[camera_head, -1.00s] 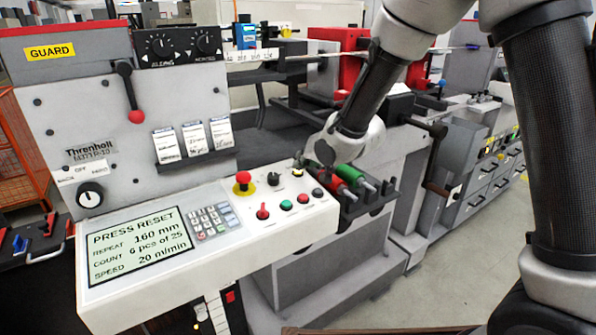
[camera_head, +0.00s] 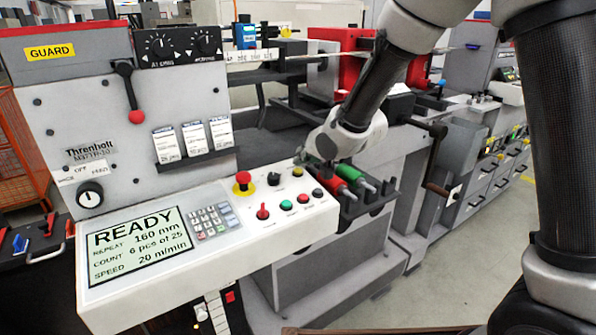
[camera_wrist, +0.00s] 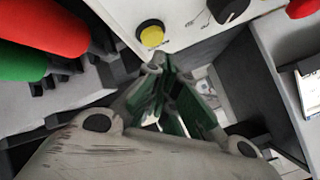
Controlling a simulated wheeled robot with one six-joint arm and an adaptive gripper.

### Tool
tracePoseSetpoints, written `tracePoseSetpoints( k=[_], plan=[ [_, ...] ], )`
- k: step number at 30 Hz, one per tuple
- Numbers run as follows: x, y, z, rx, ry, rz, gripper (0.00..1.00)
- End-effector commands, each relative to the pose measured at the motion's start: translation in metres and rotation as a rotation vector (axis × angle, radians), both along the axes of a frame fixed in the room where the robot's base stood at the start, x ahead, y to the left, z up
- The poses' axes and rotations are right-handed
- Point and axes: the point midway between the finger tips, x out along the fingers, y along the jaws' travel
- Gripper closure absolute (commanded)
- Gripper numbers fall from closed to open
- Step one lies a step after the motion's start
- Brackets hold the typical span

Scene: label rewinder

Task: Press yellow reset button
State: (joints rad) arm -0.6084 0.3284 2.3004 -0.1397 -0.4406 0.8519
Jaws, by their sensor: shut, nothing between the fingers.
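The yellow reset button (camera_head: 298,172) sits at the top right of the white control panel (camera_head: 215,260). In the wrist view the yellow button (camera_wrist: 152,36) has a dark collar and shows whole, just beyond my fingertips. My gripper (camera_wrist: 156,66) is shut with nothing between its fingers. Its tips appear slightly apart from the button. In the head view my wrist covers most of the gripper. The panel's display (camera_head: 138,245) reads READY, 160 mm, 6 pcs of 25, 20 m/min.
A red emergency knob (camera_head: 243,180), a black selector (camera_head: 273,178) and several small buttons share the panel. Red (camera_head: 348,172) and green (camera_head: 350,174) rollers lie in a black rack (camera_head: 376,203) close to my wrist.

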Motion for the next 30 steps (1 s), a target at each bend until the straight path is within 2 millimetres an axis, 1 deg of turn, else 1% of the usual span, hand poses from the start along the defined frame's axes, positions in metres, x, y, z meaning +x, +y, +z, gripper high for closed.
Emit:
tracePoseSetpoints(
  k=[7,10,22,26,30],
  plan=[
    [0.0,0.0,0.0,0.0,0.001,0.001,1.0],
    [0.0,0.0,0.003,-0.001,-0.001,0.001,1.0],
    [-0.005,-0.003,0.042,0.001,-0.002,0.001,1.0],
    [-0.006,-0.004,0.048,-0.001,-0.001,0.001,1.0],
    [-0.006,-0.004,0.05,-0.001,-0.001,0.001,1.0]
  ],
)
